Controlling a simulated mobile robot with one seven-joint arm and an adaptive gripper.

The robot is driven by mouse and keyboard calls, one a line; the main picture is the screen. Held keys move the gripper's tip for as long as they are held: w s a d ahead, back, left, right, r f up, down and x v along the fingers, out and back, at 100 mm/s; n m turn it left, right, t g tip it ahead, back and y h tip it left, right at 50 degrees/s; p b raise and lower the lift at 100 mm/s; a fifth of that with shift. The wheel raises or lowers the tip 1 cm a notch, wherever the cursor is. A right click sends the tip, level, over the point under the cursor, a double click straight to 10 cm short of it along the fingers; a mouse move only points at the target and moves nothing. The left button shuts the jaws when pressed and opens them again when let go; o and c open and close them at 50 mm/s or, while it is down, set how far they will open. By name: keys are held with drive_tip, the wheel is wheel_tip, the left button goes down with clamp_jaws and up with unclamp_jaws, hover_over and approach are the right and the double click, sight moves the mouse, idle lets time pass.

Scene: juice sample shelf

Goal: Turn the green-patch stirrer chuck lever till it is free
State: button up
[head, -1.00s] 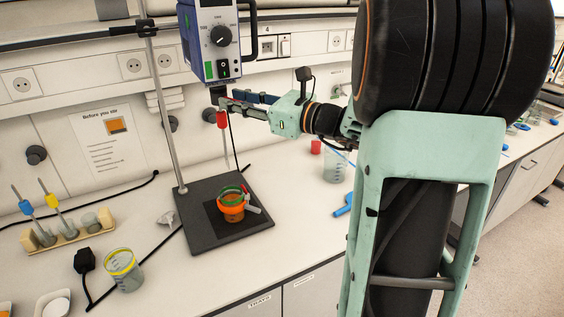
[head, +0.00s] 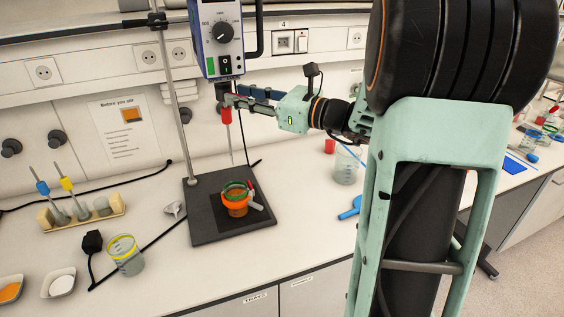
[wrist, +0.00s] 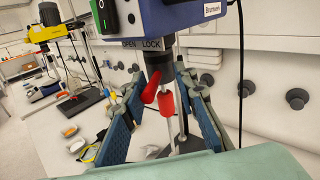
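The stirrer (head: 222,38) with a green patch (head: 209,66) hangs on a stand rod, blue-cased with a dial. In the wrist view its underside (wrist: 185,20) has OPEN and LOCK marks above the dark chuck (wrist: 158,64). The red chuck lever (wrist: 151,87) points down toward the camera, beneath the OPEN side. A red sleeve (wrist: 166,106) is beside it on the shaft. My gripper (head: 237,97) is open, its fingers either side of the chuck and lever. Contact with the lever cannot be told.
An orange cup with a green rim (head: 236,203) stands on the dark base plate (head: 205,226) below. A yellow stirrer (wrist: 50,31) stands farther off.

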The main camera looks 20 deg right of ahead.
drive_tip(key=b+v, duration=0.2)
drive_tip(key=v, duration=0.9)
wheel_tip(320, 180, down, 13)
drive_tip(key=s+a+n+g+h+b, duration=0.2)
drive_tip(key=n+g+h+b, duration=0.1)
drive_tip(key=n, duration=0.4)
drive_tip(key=shift+s+a+r+n+g+b, duration=0.2)
drive_tip(key=shift+s+a+n+g+b, duration=0.15)
drive_tip(key=shift+g+b, duration=0.55)
drive_tip(key=shift+c, duration=0.3)
